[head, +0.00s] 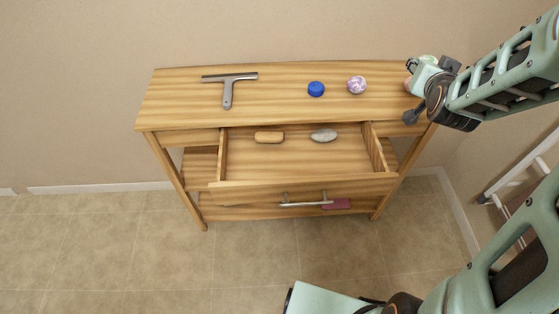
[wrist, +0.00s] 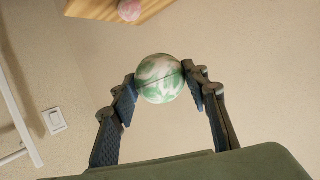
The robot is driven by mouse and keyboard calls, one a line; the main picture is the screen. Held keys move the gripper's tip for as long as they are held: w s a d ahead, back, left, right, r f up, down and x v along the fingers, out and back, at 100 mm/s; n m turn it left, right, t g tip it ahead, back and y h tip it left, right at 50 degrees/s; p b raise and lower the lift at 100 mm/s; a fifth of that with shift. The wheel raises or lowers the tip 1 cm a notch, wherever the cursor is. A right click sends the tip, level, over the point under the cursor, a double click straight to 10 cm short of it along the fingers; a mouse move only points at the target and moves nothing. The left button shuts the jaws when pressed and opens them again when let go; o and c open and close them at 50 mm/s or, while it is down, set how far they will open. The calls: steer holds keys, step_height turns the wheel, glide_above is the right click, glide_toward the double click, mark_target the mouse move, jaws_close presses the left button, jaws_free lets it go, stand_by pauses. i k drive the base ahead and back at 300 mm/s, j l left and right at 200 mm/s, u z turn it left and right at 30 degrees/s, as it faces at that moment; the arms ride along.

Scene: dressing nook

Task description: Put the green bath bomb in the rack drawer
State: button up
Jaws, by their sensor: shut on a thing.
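The green bath bomb (wrist: 160,78), a ball marbled green and white, is held between the two fingers of my gripper (wrist: 163,82) in the wrist view. In the head view the bath bomb (head: 428,59) shows only in part, behind my gripper (head: 424,68), at the right end of the wooden rack (head: 280,111). The rack drawer (head: 300,187) is pulled open. A tan bar (head: 269,137) lies inside it, with a grey oval stone-like thing (head: 324,135) to its right.
A squeegee (head: 229,87), a blue round thing (head: 316,89) and a purple-white ball (head: 357,85) lie on the rack top. A pink thing (head: 408,82) shows partly beside my gripper. The drawer's front half is bare. A ladder-like frame (head: 520,172) stands at right.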

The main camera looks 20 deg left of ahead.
mark_target(274, 174)
steer(key=i+l+u, duration=0.15)
steer(key=u, duration=0.85)
steer(key=l+u, duration=0.3)
steer(key=i+l+u, duration=0.1)
steer(key=l+u, duration=0.55)
steer(key=l, duration=0.25)
steer(key=l+u, duration=0.15)
steer(key=l, duration=1.2)
